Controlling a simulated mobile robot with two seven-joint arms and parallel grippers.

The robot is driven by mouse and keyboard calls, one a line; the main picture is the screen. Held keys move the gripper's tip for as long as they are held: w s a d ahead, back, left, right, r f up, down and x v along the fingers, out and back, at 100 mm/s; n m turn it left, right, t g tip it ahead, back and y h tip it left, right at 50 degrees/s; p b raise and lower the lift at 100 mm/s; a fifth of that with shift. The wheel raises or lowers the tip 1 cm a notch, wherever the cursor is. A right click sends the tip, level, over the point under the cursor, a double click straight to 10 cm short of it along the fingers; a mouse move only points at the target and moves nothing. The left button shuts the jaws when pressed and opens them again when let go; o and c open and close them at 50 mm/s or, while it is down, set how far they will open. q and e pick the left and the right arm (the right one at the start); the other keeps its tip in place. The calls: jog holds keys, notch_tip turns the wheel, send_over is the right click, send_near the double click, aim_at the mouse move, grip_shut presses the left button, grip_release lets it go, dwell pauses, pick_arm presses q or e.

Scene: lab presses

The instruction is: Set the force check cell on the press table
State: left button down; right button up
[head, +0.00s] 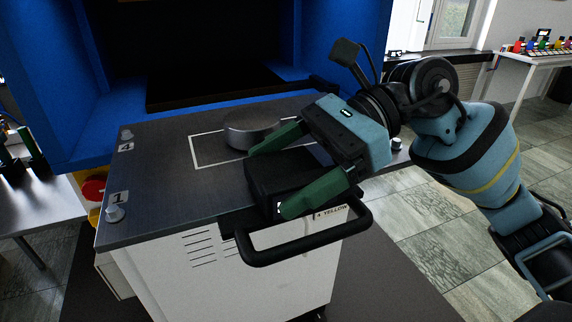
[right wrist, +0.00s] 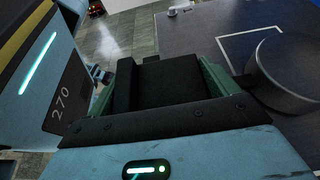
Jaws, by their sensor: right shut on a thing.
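My right gripper (head: 268,182) is shut on a black box (head: 262,178), one green finger on each side of it. The box is at the front right of a dark cart top (head: 160,165); whether it touches the top I cannot tell. In the right wrist view the box (right wrist: 165,82) fills the space between the fingers. A round grey metal cylinder (head: 250,130) is just behind the far finger, by a white outlined rectangle; it also shows in the right wrist view (right wrist: 285,75). I cannot tell whether cylinder and box are joined. My left gripper is not in view.
A blue press frame (head: 345,40) stands behind the cart, with a dark table (head: 215,88) inside. The cart has a black handle (head: 300,240) in front and a knob (head: 115,213) at its left corner. Side tables stand at far left and far right.

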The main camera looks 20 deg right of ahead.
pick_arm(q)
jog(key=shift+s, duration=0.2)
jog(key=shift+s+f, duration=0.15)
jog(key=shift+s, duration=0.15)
pick_arm(e)
jog(key=shift+f, duration=0.2)
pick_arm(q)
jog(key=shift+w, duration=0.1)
pick_arm(e)
jog(key=o, duration=0.8)
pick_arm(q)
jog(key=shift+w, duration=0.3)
pick_arm(e)
jog(key=shift+o, duration=0.5)
jog(key=shift+f, duration=0.15)
